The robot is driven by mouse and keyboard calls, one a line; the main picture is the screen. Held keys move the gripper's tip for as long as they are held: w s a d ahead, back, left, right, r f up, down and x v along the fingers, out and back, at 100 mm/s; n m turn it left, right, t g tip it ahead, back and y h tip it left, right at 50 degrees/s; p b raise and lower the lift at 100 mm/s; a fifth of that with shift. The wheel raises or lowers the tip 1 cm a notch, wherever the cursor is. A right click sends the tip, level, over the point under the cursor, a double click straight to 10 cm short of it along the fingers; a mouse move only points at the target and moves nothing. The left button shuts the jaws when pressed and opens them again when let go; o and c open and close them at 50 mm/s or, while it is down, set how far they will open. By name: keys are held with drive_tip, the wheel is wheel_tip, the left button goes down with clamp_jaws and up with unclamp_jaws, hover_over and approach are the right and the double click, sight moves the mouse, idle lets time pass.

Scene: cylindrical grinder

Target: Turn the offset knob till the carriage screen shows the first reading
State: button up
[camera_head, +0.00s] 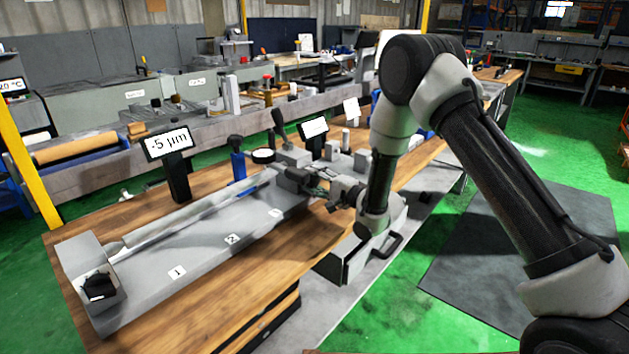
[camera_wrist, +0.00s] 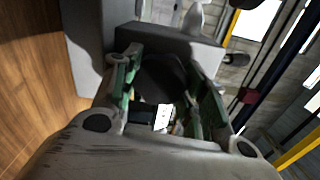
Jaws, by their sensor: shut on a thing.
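My gripper (camera_head: 312,187) is at the right end of the long grey bed (camera_head: 205,255). In the wrist view my gripper (camera_wrist: 163,88) has its green-lined fingers shut around a dark, rounded knob (camera_wrist: 163,72) in front of a grey block. In the head view this knob is hidden by the gripper. A black-framed screen (camera_head: 167,143) on a dark post behind the bed reads "-5 µm". A second black-framed panel (camera_head: 313,128) further right carries text too small to read. I cannot tell which of the two is the carriage screen.
Another black knob (camera_head: 98,287) sits at the bed's near left end. The bed carries labels 1, 2 and another too small to read surely. A dial gauge (camera_head: 263,156) and blue post (camera_head: 237,160) stand behind it. A grey box with handle (camera_head: 352,262) lies below my gripper.

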idle(0.4)
drive_tip(key=o, duration=1)
drive_tip(key=shift+o, duration=0.2)
drive_tip(key=v, duration=1.2)
